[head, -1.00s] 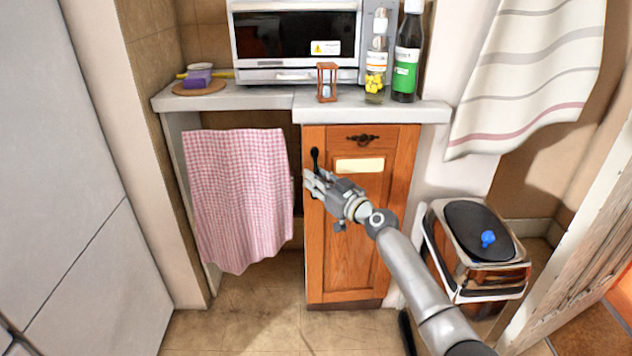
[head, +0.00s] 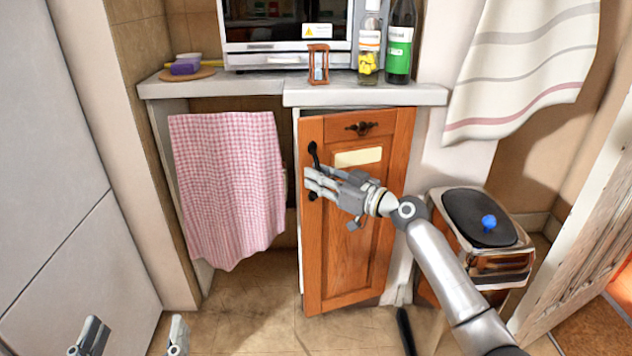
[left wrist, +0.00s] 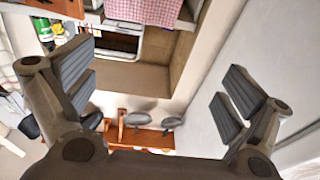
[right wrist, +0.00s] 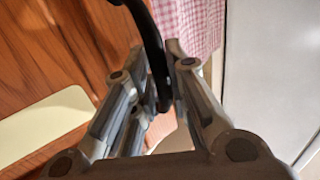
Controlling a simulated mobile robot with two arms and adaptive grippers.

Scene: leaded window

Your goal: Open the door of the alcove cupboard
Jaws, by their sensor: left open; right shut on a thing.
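The cupboard door (head: 345,245) is a wooden panel with a cream label (head: 358,157) and a dark ornate pull near its top. It stands slightly ajar, its left edge out from the frame. A black bar handle (head: 313,152) is on its left side; it also shows in the right wrist view (right wrist: 148,35). My right gripper (head: 312,183) is shut on this handle, with fingers on both sides of it. My left gripper (head: 132,338) is open and empty at the bottom left, low in front of the cupboard; its spread fingers show in the left wrist view (left wrist: 165,95).
A pink checked cloth (head: 228,185) hangs left of the door. A microwave (head: 285,35), hourglass (head: 318,64) and bottles (head: 400,45) stand on the counter (head: 365,95) above. A bin (head: 480,235) stands to the right. The floor in front is clear.

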